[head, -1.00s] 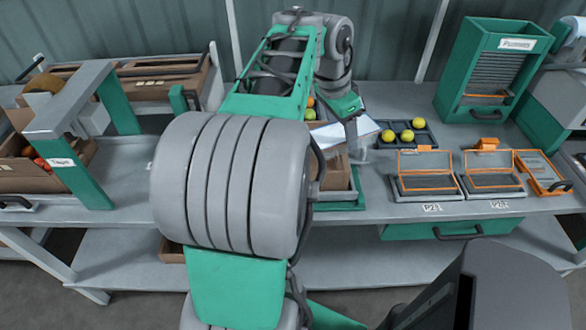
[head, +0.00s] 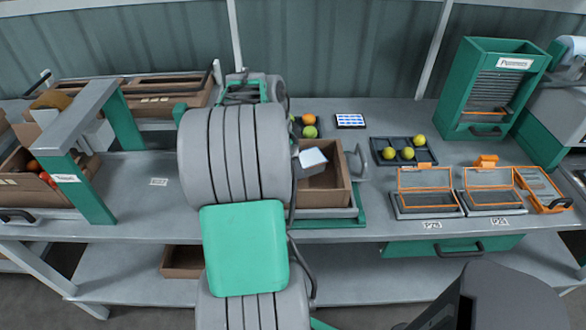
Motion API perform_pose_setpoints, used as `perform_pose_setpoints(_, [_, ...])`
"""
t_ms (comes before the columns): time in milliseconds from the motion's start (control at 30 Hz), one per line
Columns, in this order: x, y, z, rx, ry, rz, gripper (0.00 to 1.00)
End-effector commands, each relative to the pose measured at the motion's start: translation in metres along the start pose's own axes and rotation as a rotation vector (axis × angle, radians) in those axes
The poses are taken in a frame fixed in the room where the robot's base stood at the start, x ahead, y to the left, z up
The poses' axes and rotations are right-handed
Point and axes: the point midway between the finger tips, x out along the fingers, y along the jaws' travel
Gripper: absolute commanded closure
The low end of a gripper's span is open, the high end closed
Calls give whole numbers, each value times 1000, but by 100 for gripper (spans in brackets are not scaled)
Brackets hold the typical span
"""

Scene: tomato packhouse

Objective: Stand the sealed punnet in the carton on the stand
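The open brown carton (head: 338,195) sits on the green and grey stand (head: 345,221) in the middle of the bench. Its left part is hidden behind my arm. A small grey-sided thing with a pale, shiny top (head: 312,157), which looks like the sealed punnet, shows tilted at my arm's right edge, over the carton's back left part in the picture. I cannot tell whether it touches the carton. My gripper's fingers are hidden behind my own arm, so their hold on it does not show.
A dark tray (head: 412,143) with several yellow-green tomatoes and a small blue-and-white panel (head: 350,121) lie behind and right of the carton. Two orange-framed stations (head: 425,204) (head: 497,205) stand at right. A green frame (head: 85,185) stands at left.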

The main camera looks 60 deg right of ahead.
Motion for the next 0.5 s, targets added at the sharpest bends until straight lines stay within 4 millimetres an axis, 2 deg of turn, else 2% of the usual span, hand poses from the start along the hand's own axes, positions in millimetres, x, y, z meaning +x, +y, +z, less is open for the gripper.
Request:
perform_pose_setpoints(133, [24,2,6,2,-1,4,75])
perform_pose_setpoints(467, [31,2,8,1,0,2,75])
perform_pose_setpoints(500, [30,2,7,1,-1,2,35])
